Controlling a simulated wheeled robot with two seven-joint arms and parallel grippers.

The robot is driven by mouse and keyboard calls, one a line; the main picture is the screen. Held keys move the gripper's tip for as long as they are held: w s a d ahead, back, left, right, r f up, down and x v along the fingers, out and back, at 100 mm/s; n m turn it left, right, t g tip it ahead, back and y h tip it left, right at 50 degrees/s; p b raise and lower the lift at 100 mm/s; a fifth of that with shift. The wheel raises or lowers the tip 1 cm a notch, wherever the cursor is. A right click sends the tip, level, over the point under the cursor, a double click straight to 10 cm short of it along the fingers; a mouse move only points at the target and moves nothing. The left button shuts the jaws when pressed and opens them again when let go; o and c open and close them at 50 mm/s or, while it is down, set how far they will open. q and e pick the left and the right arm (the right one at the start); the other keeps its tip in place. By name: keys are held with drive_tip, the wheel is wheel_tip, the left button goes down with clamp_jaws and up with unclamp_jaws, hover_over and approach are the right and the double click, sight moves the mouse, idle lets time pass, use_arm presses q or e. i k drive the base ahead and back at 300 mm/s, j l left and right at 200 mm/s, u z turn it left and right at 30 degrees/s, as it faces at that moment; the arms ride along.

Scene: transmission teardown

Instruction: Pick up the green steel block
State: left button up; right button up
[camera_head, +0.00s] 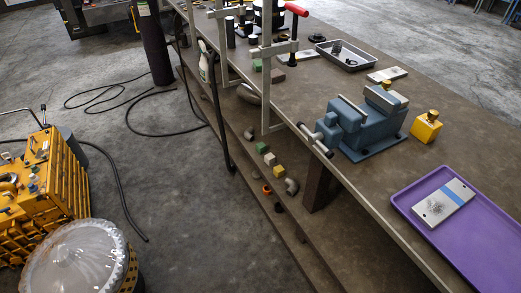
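A small green block (261,147) lies on the lower shelf under the bench top, at the upper end of a short row of blocks. A pale block (270,159) and a yellow block (280,171) lie just below it in the picture. Another green piece (257,65) sits on the bench top behind the clamp, partly hidden. I cannot tell from this view which of the two green pieces is steel. Neither of my grippers is in view.
A blue vise (372,130), a yellow block with a knob (426,127) and a purple tray (470,235) stand on the bench. Upright clamps (265,95) rise at its left edge. Yellow crates (50,190) and a plastic-covered drum (75,258) stand left; open floor lies between.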

sight(262, 148)
drive_tip(key=i+j+z, duration=0.55)
drive_tip(key=j, duration=0.15)
drive_tip(key=i+j+z, duration=0.25)
drive_tip(key=j, duration=0.2)
